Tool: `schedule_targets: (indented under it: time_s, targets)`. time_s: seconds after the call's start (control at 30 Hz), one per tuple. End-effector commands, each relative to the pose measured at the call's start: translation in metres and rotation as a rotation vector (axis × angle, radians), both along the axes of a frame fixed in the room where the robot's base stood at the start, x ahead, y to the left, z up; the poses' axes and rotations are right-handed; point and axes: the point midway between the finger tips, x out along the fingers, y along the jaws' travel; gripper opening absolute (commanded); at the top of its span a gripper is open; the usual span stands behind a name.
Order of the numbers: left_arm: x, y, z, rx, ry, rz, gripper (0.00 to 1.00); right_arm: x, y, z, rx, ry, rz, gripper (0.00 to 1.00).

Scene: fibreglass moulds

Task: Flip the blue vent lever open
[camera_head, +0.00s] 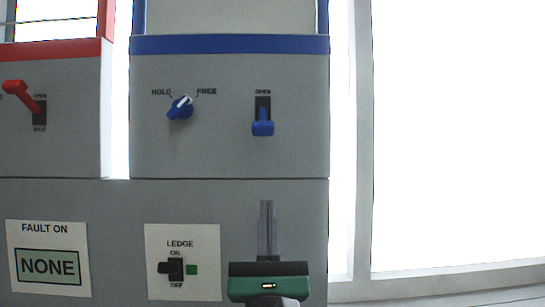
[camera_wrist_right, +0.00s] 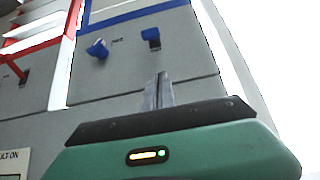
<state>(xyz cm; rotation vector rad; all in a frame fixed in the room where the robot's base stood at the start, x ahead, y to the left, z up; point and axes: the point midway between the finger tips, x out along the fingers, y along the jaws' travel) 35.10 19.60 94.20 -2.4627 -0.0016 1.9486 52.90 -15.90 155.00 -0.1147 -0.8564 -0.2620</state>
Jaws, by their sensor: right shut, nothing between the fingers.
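The blue vent lever (camera_head: 263,124) is on the grey panel under the blue stripe, below the label OPEN. Its handle points down, at the lower end of its dark slot. It also shows in the right wrist view (camera_wrist_right: 151,36), at the upper middle. My right gripper (camera_head: 267,204) is below the lever, its shut fingers pointing up with nothing between them. A gap separates the fingertips from the lever. In the right wrist view the gripper (camera_wrist_right: 161,76) shows at the lower middle. My left gripper is not in view.
A blue HOLD/FREE knob (camera_head: 180,108) is left of the lever. A red lever (camera_head: 24,95) is on the panel further left. A LEDGE switch (camera_head: 172,269) and a FAULT ON sign (camera_head: 47,265) reading NONE are on the lower panel. The right side looks bright and open.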

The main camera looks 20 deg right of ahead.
Motion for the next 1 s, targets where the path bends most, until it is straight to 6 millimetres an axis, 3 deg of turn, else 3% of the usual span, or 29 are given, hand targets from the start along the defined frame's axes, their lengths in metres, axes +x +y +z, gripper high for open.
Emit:
schedule_targets:
  time_s: [0.23,0.63,0.8,1.0]
  targets:
    - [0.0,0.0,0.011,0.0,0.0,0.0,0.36,0.012,-0.007,0.013,0.0,0.005,-0.003,0.0]
    - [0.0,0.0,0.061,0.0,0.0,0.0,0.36,0.065,-0.022,0.08,-0.001,0.006,-0.004,0.0]
    - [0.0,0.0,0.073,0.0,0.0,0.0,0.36,0.049,-0.017,0.101,-0.002,0.005,-0.002,0.0]
    - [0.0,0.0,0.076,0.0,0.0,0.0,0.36,0.043,-0.015,0.107,-0.002,0.006,-0.002,0.0]
